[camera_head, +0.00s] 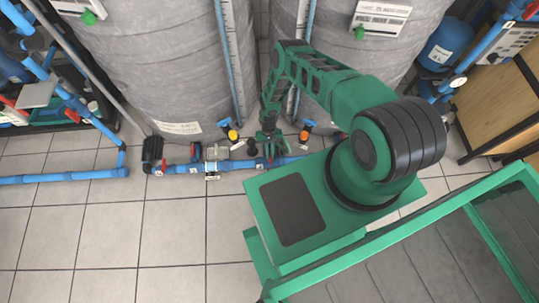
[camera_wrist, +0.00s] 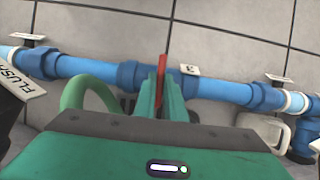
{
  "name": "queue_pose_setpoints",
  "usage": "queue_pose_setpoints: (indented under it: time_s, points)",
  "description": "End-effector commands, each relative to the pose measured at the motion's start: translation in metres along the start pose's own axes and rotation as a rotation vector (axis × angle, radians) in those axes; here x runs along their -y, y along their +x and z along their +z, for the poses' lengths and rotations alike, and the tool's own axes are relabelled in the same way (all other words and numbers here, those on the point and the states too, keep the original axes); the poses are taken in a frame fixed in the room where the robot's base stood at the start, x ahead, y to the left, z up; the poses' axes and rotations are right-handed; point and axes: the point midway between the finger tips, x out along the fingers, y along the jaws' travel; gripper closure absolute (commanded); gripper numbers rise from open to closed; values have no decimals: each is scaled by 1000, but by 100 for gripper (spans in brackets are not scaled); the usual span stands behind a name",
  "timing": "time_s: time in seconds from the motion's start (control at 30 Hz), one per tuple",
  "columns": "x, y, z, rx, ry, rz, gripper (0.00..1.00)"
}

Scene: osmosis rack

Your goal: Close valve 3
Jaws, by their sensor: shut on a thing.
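The red handle (camera_wrist: 161,68) of a valve on the blue pipe (camera_wrist: 90,68) shows in the middle of the wrist view. It lies across the pipe's line in the picture. A white tag reading 3 (camera_wrist: 189,70) sits just right of it. My gripper (camera_wrist: 160,88) is shut on the red handle, with its green fingers on either side. In the head view my gripper (camera_head: 268,147) is low at the pipe, between the two big tanks, and the handle is too small to make out clearly.
Two grey wrapped tanks (camera_head: 165,75) stand behind the floor pipe. A FLUSH tag (camera_wrist: 22,82) is at the wrist view's left. Tiled floor (camera_head: 170,225) is open in front.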

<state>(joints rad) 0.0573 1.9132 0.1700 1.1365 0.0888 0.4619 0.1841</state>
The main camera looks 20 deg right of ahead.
Motion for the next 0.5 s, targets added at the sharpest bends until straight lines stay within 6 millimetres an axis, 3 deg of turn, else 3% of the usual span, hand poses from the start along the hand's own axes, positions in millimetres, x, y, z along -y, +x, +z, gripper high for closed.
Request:
queue_pose_setpoints:
  time_s: [0.5]
  points:
    - [0, -2, -4, -8, 35, -16, 100]
